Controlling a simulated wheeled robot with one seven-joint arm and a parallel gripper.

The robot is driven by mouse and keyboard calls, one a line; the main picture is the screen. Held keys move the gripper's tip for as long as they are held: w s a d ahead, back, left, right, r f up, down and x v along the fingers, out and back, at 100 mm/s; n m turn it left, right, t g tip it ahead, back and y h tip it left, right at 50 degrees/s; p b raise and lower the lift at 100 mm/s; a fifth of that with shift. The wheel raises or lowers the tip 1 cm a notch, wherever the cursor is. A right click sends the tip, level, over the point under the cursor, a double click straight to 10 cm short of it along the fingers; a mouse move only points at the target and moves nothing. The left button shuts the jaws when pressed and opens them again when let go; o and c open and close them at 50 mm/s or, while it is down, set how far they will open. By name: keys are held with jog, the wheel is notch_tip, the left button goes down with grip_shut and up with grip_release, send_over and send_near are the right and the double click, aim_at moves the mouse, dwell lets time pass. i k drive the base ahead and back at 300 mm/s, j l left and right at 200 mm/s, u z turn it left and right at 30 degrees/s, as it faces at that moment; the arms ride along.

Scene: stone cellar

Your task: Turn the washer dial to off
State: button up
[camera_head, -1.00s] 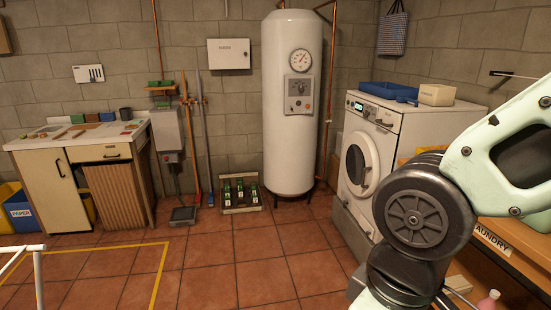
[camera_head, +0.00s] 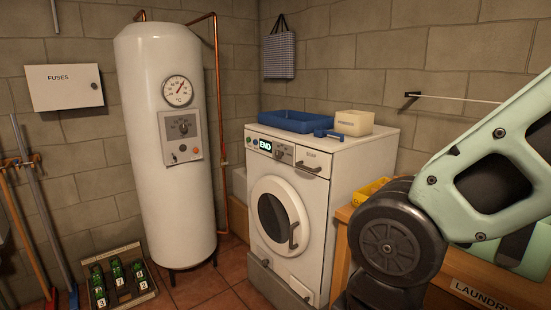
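The white washer (camera_head: 290,215) stands right of centre against the back wall. Its round door (camera_head: 276,220) looks shut. The display (camera_head: 265,145) on its control panel reads END. A small round dial (camera_head: 283,154) sits just right of the display; its pointer setting is too small to read. A drawer front with a dark handle (camera_head: 309,166) is at the panel's right. My arm crosses the right side of the picture, in front of the washer's right. My gripper is out of view.
A blue tray (camera_head: 294,121), a small blue object (camera_head: 328,134) and a cream box (camera_head: 354,123) sit on the washer. A white boiler (camera_head: 165,200) with its own knob (camera_head: 182,126) stands left. A bottle crate (camera_head: 120,289) is on the floor. A wooden laundry bench (camera_head: 343,262) is at right.

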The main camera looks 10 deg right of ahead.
aim_at(278, 154)
jog(key=i+j, duration=0.4)
jog(key=i+j+u, duration=0.1)
jog(key=i+j, duration=0.3)
jog(key=i, duration=0.15)
jog(key=i+j, duration=0.35)
jog(key=i, duration=0.15)
jog(key=i+j+u, duration=0.15)
jog(key=i+j, duration=0.25)
jog(key=i, duration=0.1)
